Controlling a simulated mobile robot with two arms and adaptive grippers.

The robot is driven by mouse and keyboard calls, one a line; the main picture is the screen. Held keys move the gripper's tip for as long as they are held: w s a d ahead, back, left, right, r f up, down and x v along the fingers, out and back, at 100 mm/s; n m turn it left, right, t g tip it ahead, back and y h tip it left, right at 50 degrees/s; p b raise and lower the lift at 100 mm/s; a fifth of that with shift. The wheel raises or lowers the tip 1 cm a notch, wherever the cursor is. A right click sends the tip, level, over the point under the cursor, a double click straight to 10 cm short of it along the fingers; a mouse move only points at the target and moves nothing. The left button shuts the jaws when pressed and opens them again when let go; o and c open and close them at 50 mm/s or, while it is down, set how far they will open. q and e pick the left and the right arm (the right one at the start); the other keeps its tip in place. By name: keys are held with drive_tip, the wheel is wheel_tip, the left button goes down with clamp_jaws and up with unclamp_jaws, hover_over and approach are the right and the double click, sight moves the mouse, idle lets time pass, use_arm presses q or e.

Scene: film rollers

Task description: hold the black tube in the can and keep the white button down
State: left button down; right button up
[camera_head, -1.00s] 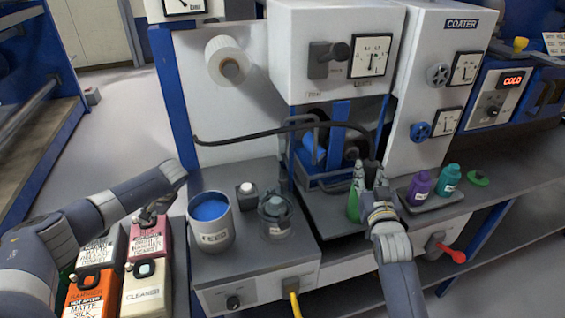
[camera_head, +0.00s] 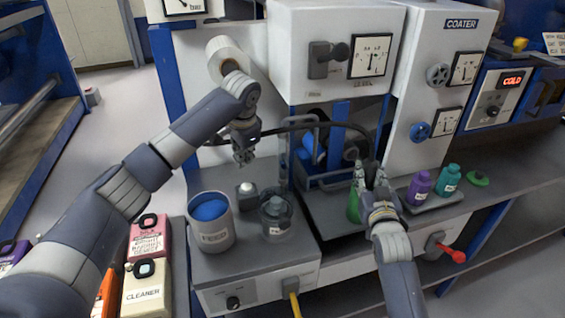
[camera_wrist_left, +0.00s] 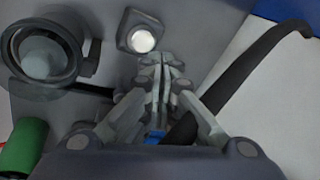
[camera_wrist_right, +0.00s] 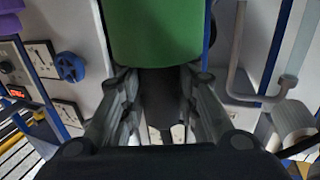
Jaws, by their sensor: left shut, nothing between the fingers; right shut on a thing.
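The white button (camera_head: 246,187) sits on a small dark block on the grey bench; it also shows in the left wrist view (camera_wrist_left: 142,40). My left gripper (camera_head: 243,157) is shut and empty, above and a little behind the button, apart from it. The black tube (camera_head: 275,131) runs across the back and bends down at the right. My right gripper (camera_head: 366,172) is shut on the tube's dark lower part (camera_wrist_right: 157,105), beside a green can (camera_head: 353,207), also large in the right wrist view (camera_wrist_right: 155,30). Whether the tube's end is inside the can is hidden.
Purple (camera_head: 419,187) and teal bottles (camera_head: 447,180) stand on a tray at right. Cleaner and other containers (camera_head: 147,285) are at front left, under my left arm.

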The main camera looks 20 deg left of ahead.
sight(246, 185)
use_arm(q)
drive_tip(key=shift+f, duration=3.35)
drive_tip(key=shift+f, duration=0.9)
drive_tip(key=shift+r, duration=0.1)
idle(2.1)
drive_tip(key=shift+r, duration=3.5)
